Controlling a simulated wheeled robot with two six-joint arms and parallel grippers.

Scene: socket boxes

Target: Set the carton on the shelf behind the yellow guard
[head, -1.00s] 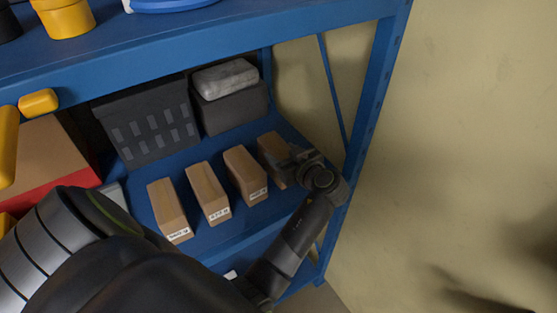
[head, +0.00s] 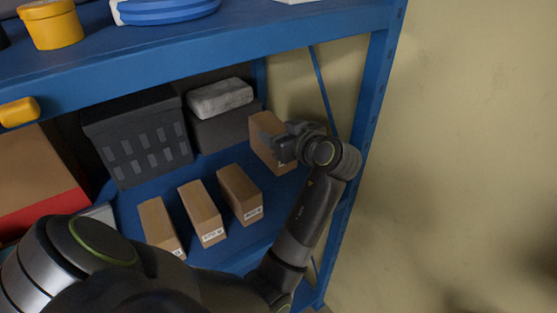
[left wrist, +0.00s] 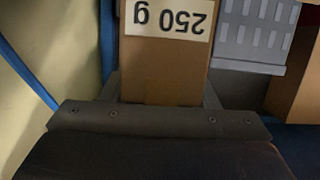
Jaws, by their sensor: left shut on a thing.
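My left gripper (head: 284,146) is shut on the rightmost brown carton (head: 264,132), at the right end of the blue shelf (head: 150,196). The carton looks upright and held above the board; the arm partly hides it. In the left wrist view the carton (left wrist: 165,70) sits between the fingers, with a white label reading "250 g" upside down. A rounded yellow piece (head: 18,112), possibly part of the yellow guard, is at the shelf front on the left. My right gripper is not in view.
Several similar cartons (head: 240,195) stand in a row left of the held one. A dark crate (head: 140,140) and a grey box with a wrapped pack (head: 220,98) stand behind. A blue post (head: 372,130) and brace (head: 325,90) bound the right side.

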